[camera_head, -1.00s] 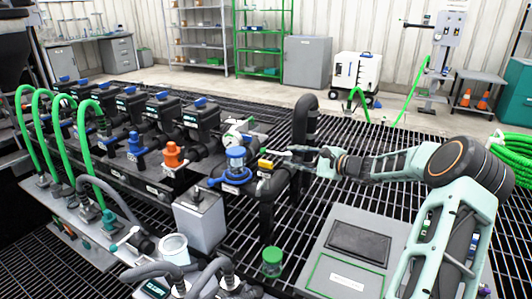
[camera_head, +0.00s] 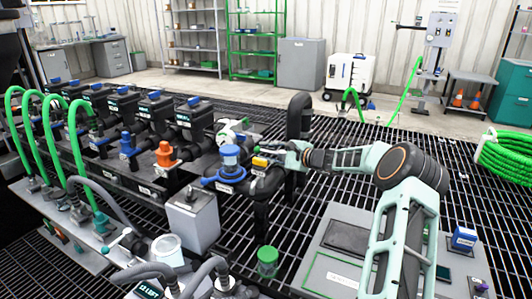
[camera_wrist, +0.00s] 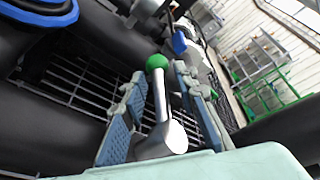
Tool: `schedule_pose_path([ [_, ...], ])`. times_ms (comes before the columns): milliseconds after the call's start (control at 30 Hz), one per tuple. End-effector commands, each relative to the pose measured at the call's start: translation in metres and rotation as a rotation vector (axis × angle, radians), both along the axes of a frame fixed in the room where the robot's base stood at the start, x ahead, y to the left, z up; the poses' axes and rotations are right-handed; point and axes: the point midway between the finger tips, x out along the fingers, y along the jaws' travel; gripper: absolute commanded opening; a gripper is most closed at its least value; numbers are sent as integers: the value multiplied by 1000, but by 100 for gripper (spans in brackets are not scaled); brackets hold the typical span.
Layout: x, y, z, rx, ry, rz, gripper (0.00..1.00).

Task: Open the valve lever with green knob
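The valve lever (camera_wrist: 161,105) is a silver bar with a round green knob (camera_wrist: 157,62) at its far end and a wide silver hub at its near end. It lies between the two blue-padded fingers of my gripper (camera_wrist: 160,76) in the wrist view. The fingers are open, one on each side of the bar, with gaps visible. The knob is close to the fingertips. The lever is too small to make out there.
A thick dark vertical pipe (camera_head: 298,125) stands close behind my gripper. Orange (camera_head: 165,155) and blue valves line the manifold to the left. Open grating lies to the right.

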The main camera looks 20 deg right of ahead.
Motion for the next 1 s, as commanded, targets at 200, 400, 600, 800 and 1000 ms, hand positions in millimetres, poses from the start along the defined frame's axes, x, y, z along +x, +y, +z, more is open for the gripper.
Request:
schedule_pose_path([
  [200, 0, 0, 0, 0, 0, 0, 2],
  [400, 0, 0, 0, 0, 0, 1, 0],
  [600, 0, 0, 0, 0, -1, 3, 0],
  [800, 1, -1, 2, 2, -5, 19, 0],
  [1000, 2, -1, 5, 4, -10, 55, 0],
])
